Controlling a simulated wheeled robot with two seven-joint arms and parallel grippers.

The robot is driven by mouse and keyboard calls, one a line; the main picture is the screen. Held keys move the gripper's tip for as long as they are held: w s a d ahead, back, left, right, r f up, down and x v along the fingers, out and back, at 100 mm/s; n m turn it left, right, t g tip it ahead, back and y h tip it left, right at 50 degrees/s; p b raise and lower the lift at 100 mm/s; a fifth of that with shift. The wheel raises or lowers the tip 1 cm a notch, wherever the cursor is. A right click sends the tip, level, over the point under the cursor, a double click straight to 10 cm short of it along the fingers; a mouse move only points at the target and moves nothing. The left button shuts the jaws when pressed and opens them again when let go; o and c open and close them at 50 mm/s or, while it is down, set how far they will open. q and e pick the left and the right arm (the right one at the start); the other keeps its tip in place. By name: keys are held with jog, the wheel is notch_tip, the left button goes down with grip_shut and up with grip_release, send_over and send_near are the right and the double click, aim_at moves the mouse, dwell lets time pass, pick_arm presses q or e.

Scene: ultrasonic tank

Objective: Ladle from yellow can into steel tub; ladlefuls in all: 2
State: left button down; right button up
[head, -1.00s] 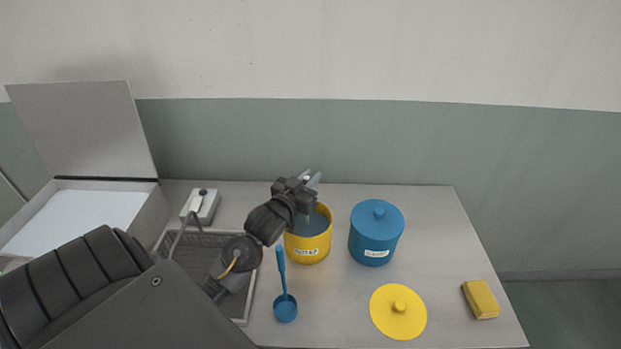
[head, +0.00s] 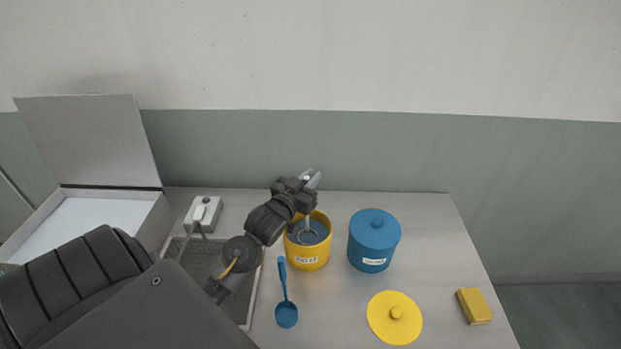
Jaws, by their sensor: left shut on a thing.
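The yellow can (head: 307,258) stands open on the worktop, with dark grey-blue contents showing inside. My left gripper (head: 312,180) is above the can's back rim, shut on a grey ladle (head: 307,226) whose handle runs down into the can. The ladle's bowl is down in the can at the contents, and I cannot tell how full it is. The steel tub with its raised lid (head: 92,140) is at the left; its front is partly hidden by my left arm. My right gripper is out of the picture.
A blue lidded can (head: 374,246) stands just right of the yellow can. A yellow lid (head: 395,318) and a yellow sponge (head: 474,306) lie at the right. A mesh tray (head: 246,316) and a small white box (head: 205,214) are at the left.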

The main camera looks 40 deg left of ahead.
pick_arm(q)
notch_tip(320, 180, up, 14)
jog(key=p, duration=0.7)
jog(key=shift+f, duration=0.25)
dwell(0.4)
